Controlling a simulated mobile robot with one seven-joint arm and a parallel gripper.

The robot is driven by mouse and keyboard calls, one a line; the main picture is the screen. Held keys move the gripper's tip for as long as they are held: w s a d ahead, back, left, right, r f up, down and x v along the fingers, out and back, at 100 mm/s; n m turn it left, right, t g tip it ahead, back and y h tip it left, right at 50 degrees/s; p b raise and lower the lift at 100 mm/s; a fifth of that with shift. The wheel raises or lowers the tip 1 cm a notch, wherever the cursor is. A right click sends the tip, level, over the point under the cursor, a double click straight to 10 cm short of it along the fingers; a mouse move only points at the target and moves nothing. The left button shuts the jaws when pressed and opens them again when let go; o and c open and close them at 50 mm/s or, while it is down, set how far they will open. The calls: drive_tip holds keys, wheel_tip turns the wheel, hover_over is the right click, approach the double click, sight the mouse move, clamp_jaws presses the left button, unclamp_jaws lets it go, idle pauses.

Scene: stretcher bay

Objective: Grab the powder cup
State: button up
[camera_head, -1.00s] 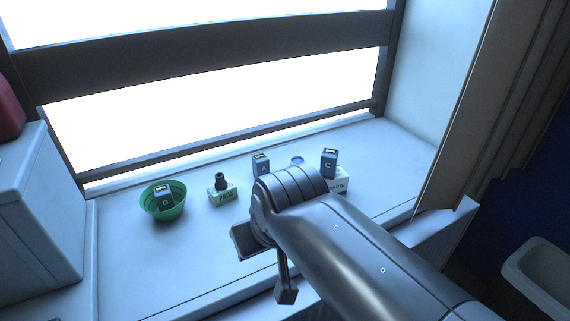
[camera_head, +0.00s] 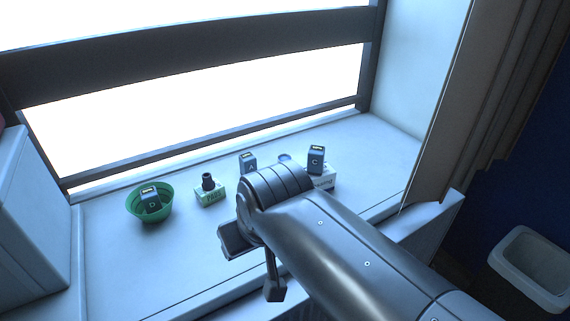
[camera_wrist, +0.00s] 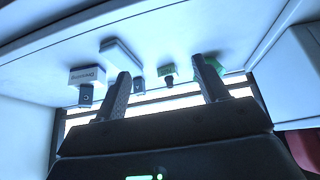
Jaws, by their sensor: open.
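No label that I can read names a powder cup, so I cannot tell which item it is. The most cup-like thing is a green bowl (camera_head: 150,203) at the left of the white ledge, with a dark block marked D (camera_head: 151,198) in it. A small black-topped item (camera_head: 208,182) stands on a green-and-white box (camera_head: 210,197) to its right. In the wrist view my gripper (camera_wrist: 160,68) is open and empty, its fingers apart. The black item and its green box (camera_wrist: 167,58) show between the fingers; the bowl (camera_wrist: 208,64) is partly hidden behind the right finger.
A white cabinet (camera_head: 30,220) bounds the left, a window the back. The ledge front left is clear.

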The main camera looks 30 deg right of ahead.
drive_tip(key=shift+o, duration=0.9)
